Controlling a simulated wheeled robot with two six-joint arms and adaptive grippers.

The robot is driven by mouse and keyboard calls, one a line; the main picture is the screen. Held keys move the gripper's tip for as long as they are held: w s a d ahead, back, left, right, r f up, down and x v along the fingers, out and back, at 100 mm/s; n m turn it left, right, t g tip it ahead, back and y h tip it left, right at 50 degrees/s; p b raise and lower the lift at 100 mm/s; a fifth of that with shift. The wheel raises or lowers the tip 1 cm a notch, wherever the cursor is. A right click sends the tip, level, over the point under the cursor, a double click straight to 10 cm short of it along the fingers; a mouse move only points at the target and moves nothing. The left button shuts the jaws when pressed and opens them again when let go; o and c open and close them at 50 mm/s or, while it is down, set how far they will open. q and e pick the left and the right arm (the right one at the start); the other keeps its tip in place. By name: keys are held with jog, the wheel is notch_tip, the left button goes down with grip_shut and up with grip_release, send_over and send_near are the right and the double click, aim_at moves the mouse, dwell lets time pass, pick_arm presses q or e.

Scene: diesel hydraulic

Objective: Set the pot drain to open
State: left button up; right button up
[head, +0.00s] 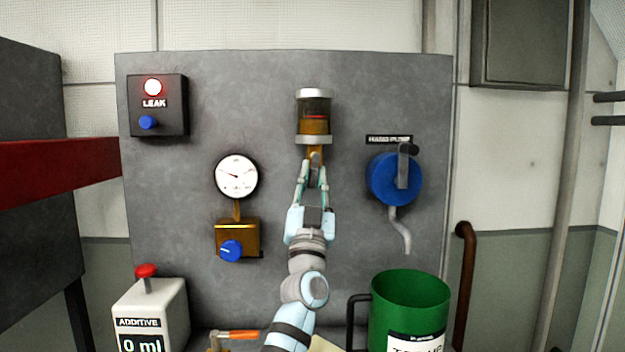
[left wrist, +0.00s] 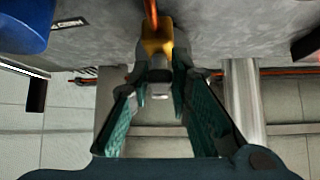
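The pot (head: 314,118) is a clear cylinder with metal caps and amber liquid inside, fixed high on the grey panel. Its brass drain fitting (head: 315,154) hangs directly below; in the left wrist view the brass part (left wrist: 157,40) has a small grey piece (left wrist: 160,85) at its lower end. My left gripper (head: 313,174) reaches up from below, its fingertips on either side of this piece. Whether they press on it cannot be told. The fingers partly hide the drain, and its setting cannot be read. My right gripper is not in view.
A blue hand pump (head: 394,178) with a spout is at right, above a green jug (head: 410,305). At left are a lit red leak lamp (head: 153,87), a gauge (head: 236,176), a blue knob (head: 231,251) and an additive dispenser (head: 150,315). Bare panel surrounds the drain.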

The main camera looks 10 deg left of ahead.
pick_arm(q)
jog(key=shift+o, duration=1.2)
jog(key=shift+f, duration=0.2)
jog(key=v, duration=0.7)
jog(key=shift+s, duration=0.2)
